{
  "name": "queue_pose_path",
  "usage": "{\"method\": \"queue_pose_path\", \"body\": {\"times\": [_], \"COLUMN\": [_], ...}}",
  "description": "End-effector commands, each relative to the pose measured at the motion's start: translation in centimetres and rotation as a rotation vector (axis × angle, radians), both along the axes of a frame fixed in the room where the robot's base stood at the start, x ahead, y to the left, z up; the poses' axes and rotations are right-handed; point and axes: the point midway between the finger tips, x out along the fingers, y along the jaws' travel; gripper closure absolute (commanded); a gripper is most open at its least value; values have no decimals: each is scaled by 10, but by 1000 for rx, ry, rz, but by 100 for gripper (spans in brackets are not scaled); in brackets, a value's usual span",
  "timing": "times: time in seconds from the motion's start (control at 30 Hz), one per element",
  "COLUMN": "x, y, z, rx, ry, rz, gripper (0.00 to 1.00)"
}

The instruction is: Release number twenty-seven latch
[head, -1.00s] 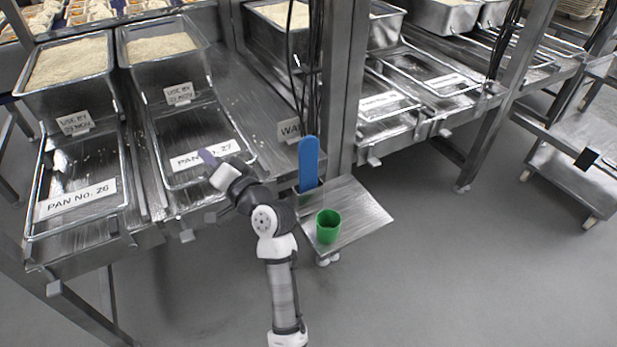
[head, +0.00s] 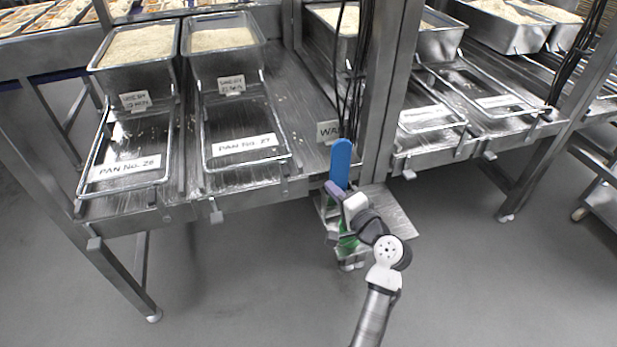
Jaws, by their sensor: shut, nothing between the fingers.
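The pan labelled PAN No. 27 (head: 243,148) is a shallow metal tray on the steel counter, left of centre. A small grey latch tab (head: 216,214) hangs at the counter's front edge below it and appears to be its latch. It looks upright, but it is too small to tell its catch. My gripper (head: 333,220) is to the right of that tab, in front of the small side shelf. It is shut and empty, clear of the tab.
A blue upright paddle (head: 340,163) stands by the metal side shelf (head: 398,210) and steel post (head: 391,100). The floor before the counter is clear.

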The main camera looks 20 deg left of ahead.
Motion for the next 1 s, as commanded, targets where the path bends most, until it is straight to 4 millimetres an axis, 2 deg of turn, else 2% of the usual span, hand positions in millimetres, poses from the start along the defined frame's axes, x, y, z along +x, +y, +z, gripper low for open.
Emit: {"method": "queue_pose_path", "body": {"times": [0.17,0.53,0.8,1.0], "x": [14,67,46,43], "y": [18,75,102,105], "z": [2,-1,-10,-12], "rx": [0,0,-1,-1], "ry": [-1,-1,0,-2], "rz": [4,4,2,-1], "gripper": [100,100,100,100]}}
